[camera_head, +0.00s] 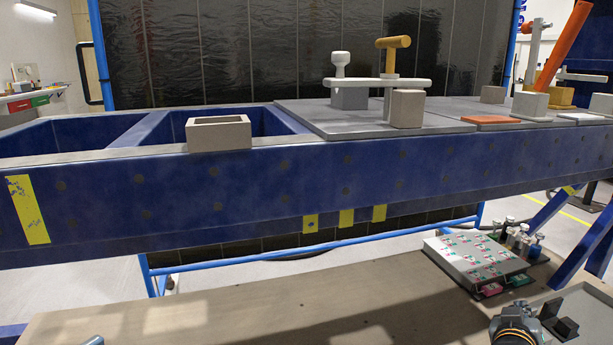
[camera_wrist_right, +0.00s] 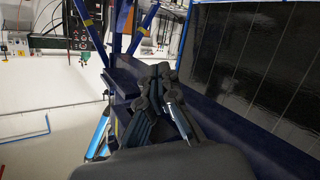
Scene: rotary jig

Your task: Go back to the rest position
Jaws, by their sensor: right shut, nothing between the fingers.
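My right gripper (camera_wrist_right: 164,78) shows in the right wrist view, with its dark fingers together and nothing between them. Beyond it there is a dark blue beam (camera_wrist_right: 235,125). In the head view, the jig stands on a grey plate (camera_head: 330,117) on the blue bench (camera_head: 250,188). It has a white bar (camera_head: 350,82), a white knob (camera_head: 340,62) and an orange-yellow handle (camera_head: 394,42). I see no contact between the gripper and the jig.
A hollow beige block (camera_head: 219,134) sits on the bench edge. An orange lever (camera_head: 565,45) tilts at the far right. A low table (camera_head: 220,310) holds a white board of small parts (camera_head: 475,255) and small bottles (camera_head: 522,238). The table's middle is clear.

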